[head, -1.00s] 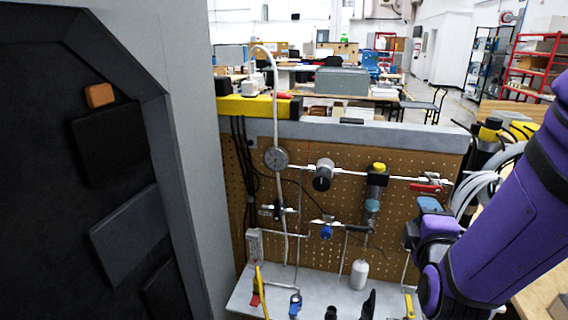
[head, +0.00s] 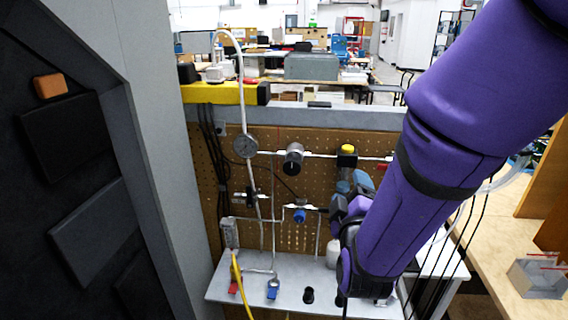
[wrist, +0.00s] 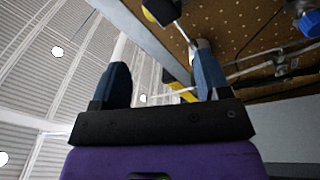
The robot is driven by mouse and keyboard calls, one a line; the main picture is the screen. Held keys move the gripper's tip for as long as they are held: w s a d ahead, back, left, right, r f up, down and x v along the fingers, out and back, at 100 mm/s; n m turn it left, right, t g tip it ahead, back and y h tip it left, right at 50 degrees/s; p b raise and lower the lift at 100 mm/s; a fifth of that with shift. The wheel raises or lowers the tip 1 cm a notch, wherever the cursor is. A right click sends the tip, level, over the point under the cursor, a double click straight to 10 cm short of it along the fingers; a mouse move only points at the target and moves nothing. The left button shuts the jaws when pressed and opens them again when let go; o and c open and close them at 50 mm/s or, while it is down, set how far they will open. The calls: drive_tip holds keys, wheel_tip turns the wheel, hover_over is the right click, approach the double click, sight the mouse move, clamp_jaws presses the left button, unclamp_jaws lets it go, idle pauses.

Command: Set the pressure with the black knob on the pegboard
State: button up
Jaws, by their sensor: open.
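The black knob (head: 293,160) is on the front of a silver regulator, on the upper pipe of the brown pegboard (head: 292,240) in the head view. It is right of the round gauge (head: 245,146) and nothing covers it there. My gripper (wrist: 162,75) is open, its two blue fingers apart with nothing held between them. In the head view it is partly hidden by my purple arm, points upward, and stands right of and below the black knob, apart from it. In the wrist view I cannot tell which fitting is behind the right finger.
A yellow-capped unit (head: 347,150) stands between the knob and my arm, close to my gripper. A blue knob (head: 300,215) is on the lower pipe. A grey shelf (head: 240,288) with fittings juts out below. A grey wall (head: 150,110) stands at left.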

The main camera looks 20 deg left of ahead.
sight(292, 170)
drive_tip(key=s+a+f+m+t+y, duration=0.25)
drive_tip(key=s+a+m, duration=0.35)
drive_tip(key=a+m, duration=0.45)
drive_tip(key=shift+n+h, duration=0.35)
drive_tip(key=shift+h, duration=0.1)
drive_tip(key=x, duration=0.7)
drive_tip(key=f+x, duration=0.1)
drive_tip(key=x, duration=0.2)
drive_tip(key=shift+w+a+r, duration=0.15)
drive_tip(key=shift+w+a, duration=0.15)
drive_tip(key=shift+w, duration=0.15)
drive_tip(key=c, duration=0.9)
